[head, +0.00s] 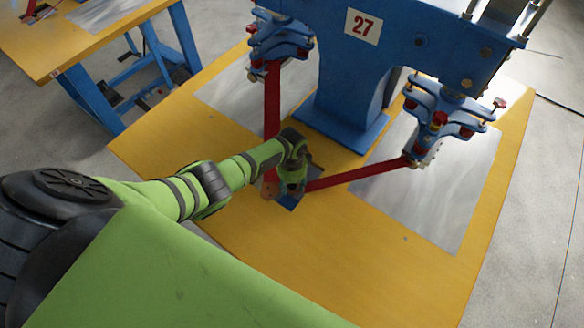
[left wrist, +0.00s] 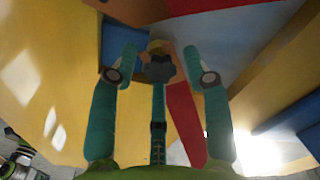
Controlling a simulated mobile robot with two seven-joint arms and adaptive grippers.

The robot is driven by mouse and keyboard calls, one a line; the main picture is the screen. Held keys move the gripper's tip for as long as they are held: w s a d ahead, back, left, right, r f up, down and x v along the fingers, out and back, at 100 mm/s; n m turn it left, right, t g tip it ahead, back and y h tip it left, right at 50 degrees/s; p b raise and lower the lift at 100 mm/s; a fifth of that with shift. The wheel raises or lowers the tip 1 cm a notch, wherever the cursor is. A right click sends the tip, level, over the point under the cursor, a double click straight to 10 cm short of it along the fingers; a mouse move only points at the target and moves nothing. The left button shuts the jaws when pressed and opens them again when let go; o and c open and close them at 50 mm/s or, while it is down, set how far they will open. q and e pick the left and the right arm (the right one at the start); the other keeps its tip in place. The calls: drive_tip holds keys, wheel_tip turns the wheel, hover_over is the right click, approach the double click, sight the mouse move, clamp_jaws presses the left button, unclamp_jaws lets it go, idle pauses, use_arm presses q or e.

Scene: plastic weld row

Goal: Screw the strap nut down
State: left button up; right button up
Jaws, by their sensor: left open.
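My left gripper (head: 290,186) reaches down at the front of the blue machine, where the two red straps (head: 272,100) (head: 355,174) come together. In the left wrist view its two teal fingers (left wrist: 160,62) stand apart. A dark lobed knob (left wrist: 160,69), which looks like the strap nut, shows between the fingertips with gaps on both sides. A yellowish round piece (left wrist: 157,46) shows just beyond it. A red strap (left wrist: 184,118) runs beside the right finger. In the head view my gripper hides the nut. My right gripper is not in view.
The blue machine (head: 350,85) numbered 27 stands on a yellow table (head: 330,240) with grey metal plates (head: 450,190). Blue clamp heads (head: 280,42) (head: 445,115) overhang on both sides. A second yellow table (head: 45,45) stands at upper left. The table's front is clear.

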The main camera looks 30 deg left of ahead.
use_arm(q)
drive_tip(key=n, duration=0.3)
drive_tip(key=shift+d+r+n+p, duration=0.1)
drive_tip(key=shift+n+p, duration=0.3)
drive_tip(key=n, duration=0.3)
drive_tip(key=shift+n+p, duration=0.3)
drive_tip(key=n, duration=0.5)
drive_tip(key=shift+p, duration=0.3)
drive_tip(key=shift+c, duration=0.4)
